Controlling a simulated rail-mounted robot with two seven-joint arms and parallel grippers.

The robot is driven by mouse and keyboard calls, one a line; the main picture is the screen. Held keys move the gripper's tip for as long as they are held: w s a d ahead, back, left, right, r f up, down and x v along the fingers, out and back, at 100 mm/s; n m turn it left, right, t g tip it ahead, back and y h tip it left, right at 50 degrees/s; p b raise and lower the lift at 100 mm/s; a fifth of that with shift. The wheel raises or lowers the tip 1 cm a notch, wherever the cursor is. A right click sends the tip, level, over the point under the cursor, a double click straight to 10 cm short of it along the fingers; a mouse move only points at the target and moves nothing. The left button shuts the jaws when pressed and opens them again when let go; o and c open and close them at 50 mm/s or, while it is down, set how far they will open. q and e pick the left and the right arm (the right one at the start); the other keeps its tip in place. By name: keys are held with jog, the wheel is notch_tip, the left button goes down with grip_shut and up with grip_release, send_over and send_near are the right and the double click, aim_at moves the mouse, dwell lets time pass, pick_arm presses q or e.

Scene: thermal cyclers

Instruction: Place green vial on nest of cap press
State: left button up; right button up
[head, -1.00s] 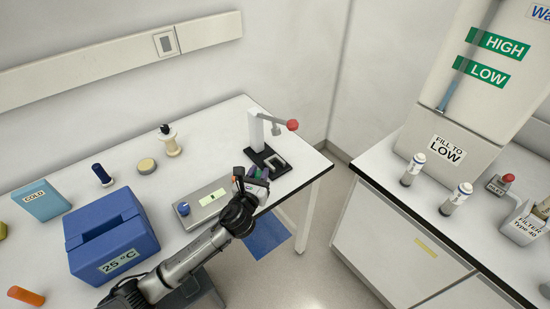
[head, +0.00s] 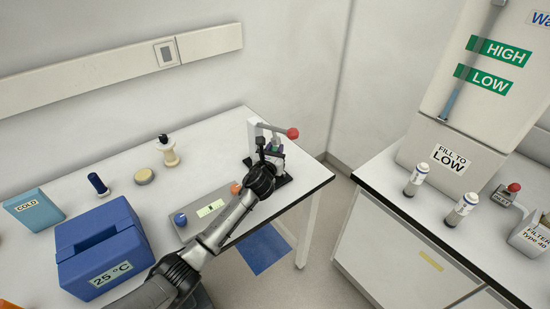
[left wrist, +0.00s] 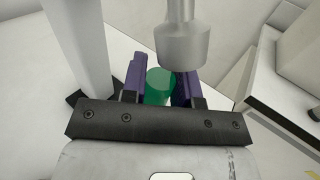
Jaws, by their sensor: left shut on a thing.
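The green vial (left wrist: 159,87) is between the purple-padded fingers of my left gripper (left wrist: 160,85) in the left wrist view. The gripper is shut on it. In the head view my left gripper (head: 273,150) is at the cap press (head: 254,137), in front of its white post and below the lever with the red ball. The press's grey ram (left wrist: 182,45) hangs just above and to the right of the vial in the wrist view. The nest is hidden behind the gripper, so I cannot tell whether the vial touches it. My right gripper is not in view.
A grey device with a blue knob (head: 180,220) and an orange knob lies left of the press. A blue 25 °C box (head: 105,245) stands at the left. The table's right edge is close to the press. A separate counter (head: 375,180) stands further right.

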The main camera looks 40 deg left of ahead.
pick_arm(q)
notch_tip(320, 180, down, 3)
jog(key=shift+d+f+b, duration=0.1)
jog(key=shift+b, duration=0.45)
jog(key=shift+f, duration=0.15)
jog(key=o, duration=1)
